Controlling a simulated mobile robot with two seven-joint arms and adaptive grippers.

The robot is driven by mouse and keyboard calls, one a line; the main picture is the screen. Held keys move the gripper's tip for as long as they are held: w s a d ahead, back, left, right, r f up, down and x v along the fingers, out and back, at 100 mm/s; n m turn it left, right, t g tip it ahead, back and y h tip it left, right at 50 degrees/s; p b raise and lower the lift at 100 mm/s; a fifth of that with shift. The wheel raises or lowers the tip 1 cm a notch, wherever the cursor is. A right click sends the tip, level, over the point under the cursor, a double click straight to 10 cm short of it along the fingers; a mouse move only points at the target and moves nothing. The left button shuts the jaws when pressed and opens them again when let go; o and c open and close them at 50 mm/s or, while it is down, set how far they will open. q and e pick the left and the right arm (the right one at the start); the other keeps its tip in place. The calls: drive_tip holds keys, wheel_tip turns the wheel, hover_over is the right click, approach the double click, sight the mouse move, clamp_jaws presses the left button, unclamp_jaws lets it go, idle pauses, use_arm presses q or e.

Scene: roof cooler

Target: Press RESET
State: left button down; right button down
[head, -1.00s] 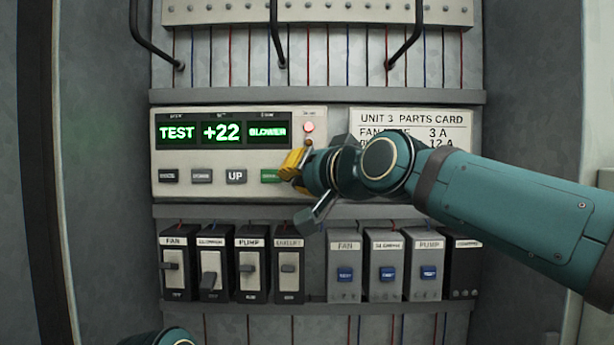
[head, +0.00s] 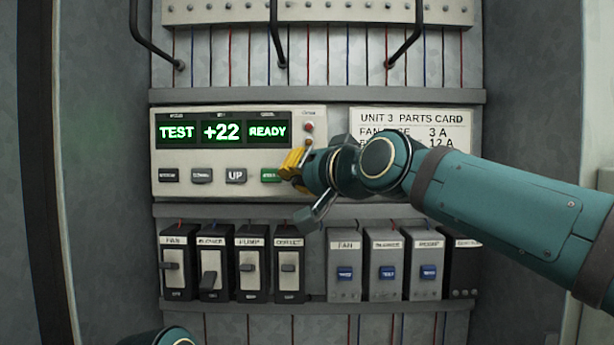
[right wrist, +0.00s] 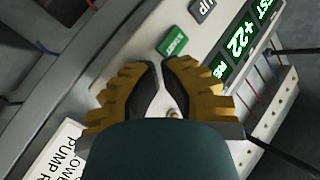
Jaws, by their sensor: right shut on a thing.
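The green button (head: 270,175) is at the right end of the button row on the control panel (head: 240,192). Its label is too small to read surely; in the right wrist view the green button (right wrist: 172,42) lies just beyond my fingertips. My right gripper (head: 287,171), with yellow fingers, is at the button's right edge; whether it touches is unclear. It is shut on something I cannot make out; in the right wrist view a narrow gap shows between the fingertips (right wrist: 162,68). The display (head: 267,131) reads READY, beside TEST and +22. My left gripper is out of view.
Other panel buttons include UP (head: 236,176). A red lamp (head: 309,127) is above my right gripper. A parts card (head: 410,117) is partly behind my right arm. Below are black switches (head: 211,265) and grey modules with blue buttons (head: 387,272). Black bars cross the top.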

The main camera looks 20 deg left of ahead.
idle(0.5)
drive_tip(key=shift+s+d+b, duration=0.2)
drive_tip(key=shift+s+b, duration=0.15)
drive_tip(key=shift+s, duration=0.3)
drive_tip(key=shift+s, duration=0.1)
drive_tip(key=shift+s+d+b, duration=0.2)
drive_tip(key=shift+s+b, duration=0.15)
drive_tip(key=shift+s, duration=0.3)
drive_tip(key=shift+s+d+b, duration=0.25)
drive_tip(key=shift+s, duration=0.6)
drive_tip(key=shift+s+d+b, duration=0.25)
drive_tip(key=shift+s, duration=0.6)
